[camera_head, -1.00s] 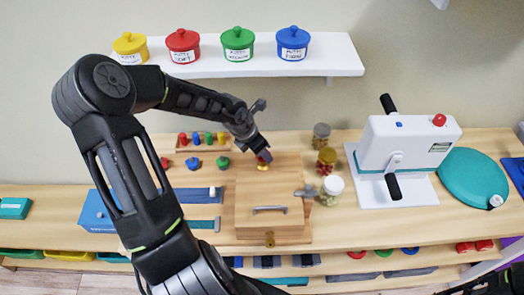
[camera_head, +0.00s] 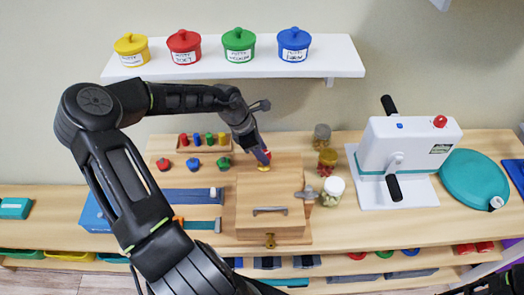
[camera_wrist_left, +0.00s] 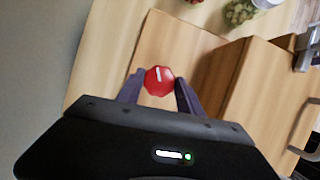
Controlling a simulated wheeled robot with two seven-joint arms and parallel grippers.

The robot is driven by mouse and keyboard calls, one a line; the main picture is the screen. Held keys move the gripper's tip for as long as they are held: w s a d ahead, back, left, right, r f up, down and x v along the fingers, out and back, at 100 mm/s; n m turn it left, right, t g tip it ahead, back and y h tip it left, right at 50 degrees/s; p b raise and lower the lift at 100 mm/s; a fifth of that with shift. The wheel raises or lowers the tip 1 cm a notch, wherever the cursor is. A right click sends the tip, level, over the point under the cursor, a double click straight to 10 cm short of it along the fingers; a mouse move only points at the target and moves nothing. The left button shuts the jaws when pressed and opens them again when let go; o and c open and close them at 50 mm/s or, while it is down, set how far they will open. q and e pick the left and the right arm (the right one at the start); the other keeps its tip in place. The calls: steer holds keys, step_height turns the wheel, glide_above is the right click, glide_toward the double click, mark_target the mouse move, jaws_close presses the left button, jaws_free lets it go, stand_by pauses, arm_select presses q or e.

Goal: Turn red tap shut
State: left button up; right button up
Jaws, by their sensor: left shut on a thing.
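The red tap (camera_wrist_left: 158,81) shows in the left wrist view as a faceted red knob with a white mark on its top. It sits between the two fingers of my left gripper (camera_wrist_left: 160,92), which is shut on it. In the head view my left gripper (camera_head: 261,157) reaches down to the back of the wooden board, and its fingers mostly hide the knob. A yellow, brass-like part (camera_head: 264,168) shows just below the fingertips.
A wooden box (camera_head: 270,222) with a grey handle and brass latch stands in front of the tap. Jars (camera_head: 333,186) stand to its right, beside a white crank machine (camera_head: 408,150). Coloured knobs (camera_head: 193,163) are at left. A shelf with lidded pots (camera_head: 238,42) hangs above.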

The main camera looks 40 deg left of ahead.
arm_select(q)
steer(key=shift+a+f, duration=0.1)
steer(key=o, duration=1.4)
steer(key=shift+s+a+r, duration=0.2)
steer(key=shift+r, duration=0.4)
steer(key=s+a, duration=0.8)
steer(key=shift+s+a, duration=0.15)
steer(key=shift+a, duration=0.1)
steer(key=shift+c, duration=0.3)
